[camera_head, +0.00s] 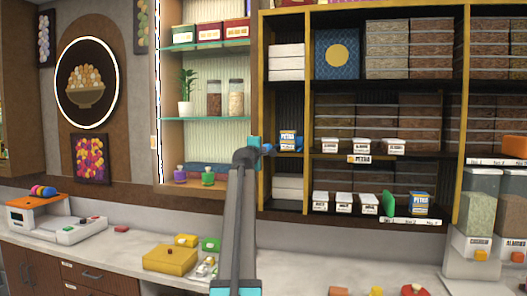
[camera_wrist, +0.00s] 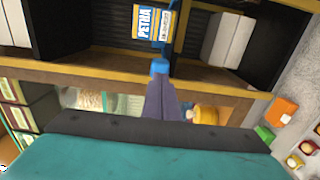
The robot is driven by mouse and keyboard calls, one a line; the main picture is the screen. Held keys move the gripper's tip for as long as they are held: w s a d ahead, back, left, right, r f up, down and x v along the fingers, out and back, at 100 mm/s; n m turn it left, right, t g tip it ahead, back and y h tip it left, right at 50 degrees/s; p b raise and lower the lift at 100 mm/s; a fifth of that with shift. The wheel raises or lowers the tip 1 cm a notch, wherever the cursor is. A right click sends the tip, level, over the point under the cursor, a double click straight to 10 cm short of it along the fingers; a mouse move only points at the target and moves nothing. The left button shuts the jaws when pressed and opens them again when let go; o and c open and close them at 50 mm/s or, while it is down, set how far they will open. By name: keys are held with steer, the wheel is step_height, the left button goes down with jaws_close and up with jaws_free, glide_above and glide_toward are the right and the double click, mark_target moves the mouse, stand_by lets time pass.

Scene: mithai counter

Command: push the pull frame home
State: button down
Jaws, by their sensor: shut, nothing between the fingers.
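My gripper (camera_head: 268,149) is at the end of my raised arm, at the left bay of the wooden shelf unit (camera_head: 262,100). In the wrist view its blue fingertips (camera_wrist: 160,66) are together and empty, close to the yellow shelf edge. A blue, white and yellow PETRA box (camera_head: 288,139) stands in that bay, just beyond the fingertips; it also shows in the wrist view (camera_wrist: 146,22). A thin blue upright strip (camera_wrist: 175,22) stands beside the box. I cannot tell for sure which part is the pull frame, or whether my fingertips touch anything.
White boxes (camera_head: 287,62) stand in the top of the left bay. Small labelled white tubs (camera_head: 362,146) line the shelf to the right. Glass shelves with jars (camera_head: 236,97) are on the left. A yellow box (camera_head: 170,260) sits on the counter below.

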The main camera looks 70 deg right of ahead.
steer(key=a, duration=0.5)
steer(key=shift+s+a+p, duration=0.2)
steer(key=shift+a+p, duration=0.05)
steer(key=shift+p, duration=0.05)
steer(key=shift+w, duration=0.1)
stand_by(0.5)
